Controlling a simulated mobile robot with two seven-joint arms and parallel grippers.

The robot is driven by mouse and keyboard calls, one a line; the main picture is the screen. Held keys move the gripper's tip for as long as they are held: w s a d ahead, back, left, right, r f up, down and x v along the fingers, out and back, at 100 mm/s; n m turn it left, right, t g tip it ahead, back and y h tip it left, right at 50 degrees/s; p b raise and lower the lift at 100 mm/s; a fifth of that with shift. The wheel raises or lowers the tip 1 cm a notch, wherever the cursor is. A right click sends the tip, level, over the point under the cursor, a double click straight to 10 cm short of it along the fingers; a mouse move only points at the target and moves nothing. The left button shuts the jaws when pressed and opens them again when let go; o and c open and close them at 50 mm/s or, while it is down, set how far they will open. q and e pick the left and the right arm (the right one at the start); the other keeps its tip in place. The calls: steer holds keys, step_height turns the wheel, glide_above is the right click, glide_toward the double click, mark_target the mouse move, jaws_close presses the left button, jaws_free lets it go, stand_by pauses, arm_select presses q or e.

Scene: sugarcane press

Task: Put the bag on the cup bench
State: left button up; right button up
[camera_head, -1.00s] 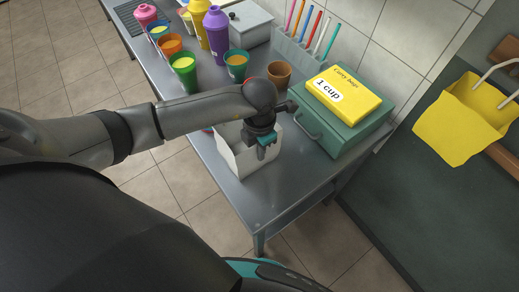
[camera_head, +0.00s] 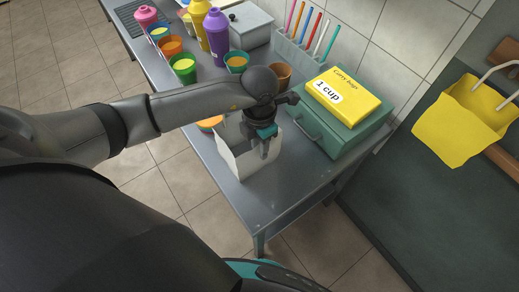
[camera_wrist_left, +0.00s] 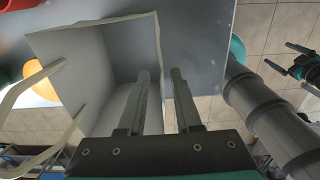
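A white open-topped bag (camera_head: 233,163) stands on the grey metal bench (camera_head: 262,208), near its front end. My left gripper (camera_head: 264,154) is over the bag, partly hiding it. In the left wrist view the bag (camera_wrist_left: 75,52) shows its inside, with pale handles (camera_wrist_left: 32,85) at left. The left fingers (camera_wrist_left: 160,75) are apart, with the bag's right wall edge between them; no firm contact shows. My right gripper (camera_wrist_left: 276,55) shows at the right of the wrist view, fingers apart and empty, away from the bag.
A green case (camera_head: 335,133) with a yellow "1 cup" box (camera_head: 343,97) stands right of the bag. Several colored cups, a purple bottle (camera_head: 217,35) and a straw rack (camera_head: 300,55) stand behind. A yellow bag (camera_head: 462,120) hangs at right. The bench's front corner is clear.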

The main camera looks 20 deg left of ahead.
arm_select(q)
step_height(320, 180, up, 9)
steer(key=shift+f, duration=0.1)
stand_by(0.3)
